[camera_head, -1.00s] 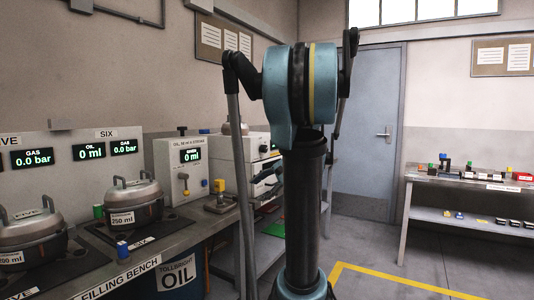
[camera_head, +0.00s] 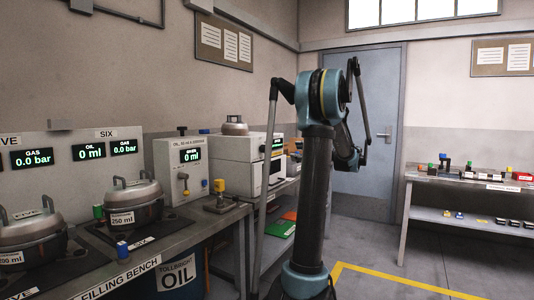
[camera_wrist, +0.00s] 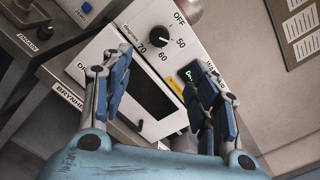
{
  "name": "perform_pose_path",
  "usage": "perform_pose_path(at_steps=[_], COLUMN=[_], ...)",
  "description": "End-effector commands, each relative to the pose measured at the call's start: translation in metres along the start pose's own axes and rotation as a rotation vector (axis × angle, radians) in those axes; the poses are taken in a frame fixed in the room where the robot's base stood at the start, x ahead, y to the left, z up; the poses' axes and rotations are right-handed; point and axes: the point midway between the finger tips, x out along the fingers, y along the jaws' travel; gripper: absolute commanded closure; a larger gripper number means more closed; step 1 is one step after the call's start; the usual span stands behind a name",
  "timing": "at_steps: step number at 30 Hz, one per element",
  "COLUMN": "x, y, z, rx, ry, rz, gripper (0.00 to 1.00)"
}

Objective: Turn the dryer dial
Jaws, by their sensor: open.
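The dryer (camera_wrist: 110,57) is a white box with a dark door window, tilted in the wrist view. Its black round dial (camera_wrist: 156,40) sits on the upper panel, ringed by the marks OFF, 50, 60 and 70. The exact pointer position is too small to tell. My gripper (camera_wrist: 160,80) is open and empty, its two blue fingers reaching up from the bottom of the wrist view. The dial lies beyond the fingertips, between them and apart from them. In the head view the dryer (camera_head: 238,150) stands behind the filling bench, partly hidden by my arm.
A green display (camera_wrist: 191,73) sits beside the dial. A pot (camera_head: 235,127) stands on top of the dryer. The oil dispenser (camera_head: 168,165) and the filling bench (camera_head: 165,240) lie to the left.

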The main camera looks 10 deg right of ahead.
Motion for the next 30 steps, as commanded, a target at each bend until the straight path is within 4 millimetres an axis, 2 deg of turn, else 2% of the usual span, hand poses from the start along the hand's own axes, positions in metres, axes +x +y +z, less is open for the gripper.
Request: perform_pose_path(at_steps=[21, 30], x=[0.121, 0.160], y=[0.002, 0.002], z=[0.001, 0.001], rx=[-0.002, -0.002], ry=[-0.001, 0.000], rz=[0.005, 0.004], gripper=[0.45, 0.45])
